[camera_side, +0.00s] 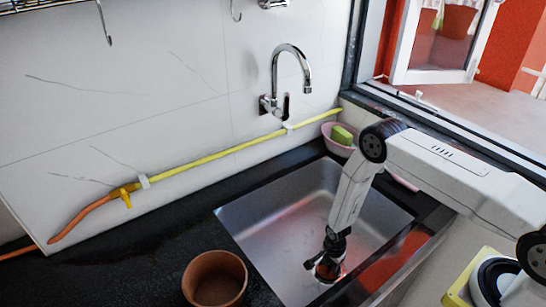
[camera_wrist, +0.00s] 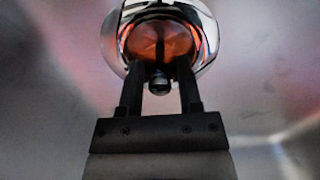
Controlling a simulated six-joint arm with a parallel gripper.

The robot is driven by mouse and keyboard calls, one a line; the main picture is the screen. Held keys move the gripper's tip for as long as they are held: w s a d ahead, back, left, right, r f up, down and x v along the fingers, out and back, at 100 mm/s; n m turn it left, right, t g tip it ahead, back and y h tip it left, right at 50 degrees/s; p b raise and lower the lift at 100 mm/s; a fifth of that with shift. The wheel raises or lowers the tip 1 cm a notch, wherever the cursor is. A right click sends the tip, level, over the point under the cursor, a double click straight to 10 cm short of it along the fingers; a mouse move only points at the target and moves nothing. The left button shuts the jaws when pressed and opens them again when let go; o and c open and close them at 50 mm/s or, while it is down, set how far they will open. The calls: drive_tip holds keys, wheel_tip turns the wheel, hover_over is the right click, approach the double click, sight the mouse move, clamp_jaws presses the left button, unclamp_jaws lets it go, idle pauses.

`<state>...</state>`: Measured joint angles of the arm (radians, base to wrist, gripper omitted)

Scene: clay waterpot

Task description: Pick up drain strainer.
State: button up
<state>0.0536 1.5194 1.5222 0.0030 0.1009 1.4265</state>
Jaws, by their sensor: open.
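The drain strainer (camera_wrist: 160,38) is a round shiny metal piece with a small knob (camera_wrist: 158,84) on the near side, low in the sink. In the wrist view my gripper (camera_wrist: 160,70) is open, its two dark fingers reaching over the strainer's near part with the knob between them. I cannot tell whether the fingers touch it. In the side view my gripper (camera_side: 325,266) points down into the sink (camera_side: 265,225) near its front right, and it hides most of the strainer there.
A clay pot (camera_side: 215,278) stands on the black counter (camera_side: 120,270) left of the sink. A chrome faucet (camera_side: 290,75) is on the wall above it. A pink basin (camera_side: 340,148) with a green-yellow sponge (camera_side: 343,135) sits at the back right corner. The sink walls surround my gripper.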

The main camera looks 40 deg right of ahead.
drive_tip(key=shift+f, duration=0.75)
clamp_jaws()
